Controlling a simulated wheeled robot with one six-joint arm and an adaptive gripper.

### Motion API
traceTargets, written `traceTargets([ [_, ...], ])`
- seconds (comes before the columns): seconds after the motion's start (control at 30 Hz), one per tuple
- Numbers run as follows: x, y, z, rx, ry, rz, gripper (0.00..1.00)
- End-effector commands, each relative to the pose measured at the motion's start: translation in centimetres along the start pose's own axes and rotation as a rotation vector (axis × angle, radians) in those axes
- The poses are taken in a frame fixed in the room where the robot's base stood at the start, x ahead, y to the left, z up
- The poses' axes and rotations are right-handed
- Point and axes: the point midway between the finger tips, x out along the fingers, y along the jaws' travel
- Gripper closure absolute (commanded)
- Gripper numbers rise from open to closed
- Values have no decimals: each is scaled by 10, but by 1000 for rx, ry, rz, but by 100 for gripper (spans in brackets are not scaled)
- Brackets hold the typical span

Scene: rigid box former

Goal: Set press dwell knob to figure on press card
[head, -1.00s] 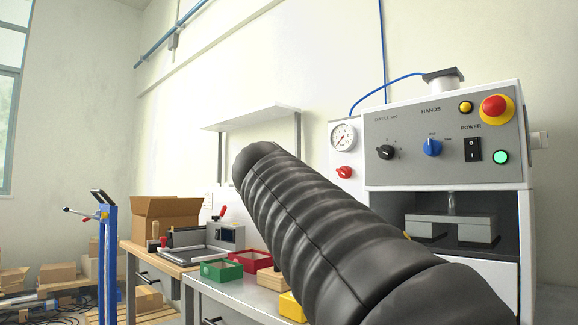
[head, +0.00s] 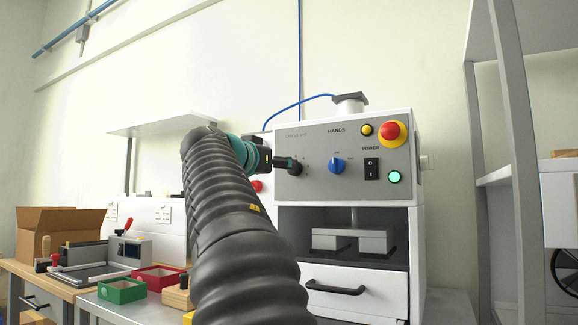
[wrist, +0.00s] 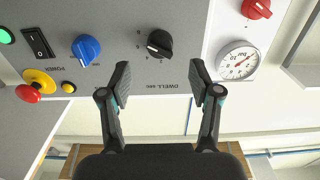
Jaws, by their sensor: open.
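The black dwell knob (wrist: 159,43) is on the grey press panel (wrist: 120,20), which shows upside down in the wrist view. A "DWELL sec" label and small scale figures are around it; the figures are too small to read surely. My gripper (wrist: 160,85) is open, its two fingers apart and empty, with the knob beyond the gap between the tips. In the head view my gripper (head: 284,163) is at the panel's left part and partly covers the knob. I cannot pick out the press card; small cards (head: 163,214) on the back wall are unreadable.
A blue knob (head: 337,166), power switch (head: 371,169), green button (head: 394,177), yellow button (head: 367,130) and red emergency stop (head: 391,133) are right of the dwell knob. A red knob (wrist: 257,8) and gauge (wrist: 238,61) are nearby. A grey shelf (head: 512,150) stands at right.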

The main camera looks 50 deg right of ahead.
Motion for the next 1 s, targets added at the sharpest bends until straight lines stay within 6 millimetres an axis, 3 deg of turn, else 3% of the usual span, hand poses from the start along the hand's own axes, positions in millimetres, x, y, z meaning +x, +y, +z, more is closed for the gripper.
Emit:
traceTargets([
  [0.1,23,0,-2,-1,-1,3,37],
  [0.3,50,0,-2,0,-1,1,37],
  [0.5,62,0,0,-1,0,0,37],
  [0.77,64,0,0,-1,0,-1,37],
  [0.8,64,0,0,-1,0,-1,39],
  [1.0,63,0,0,-1,0,-1,89],
])
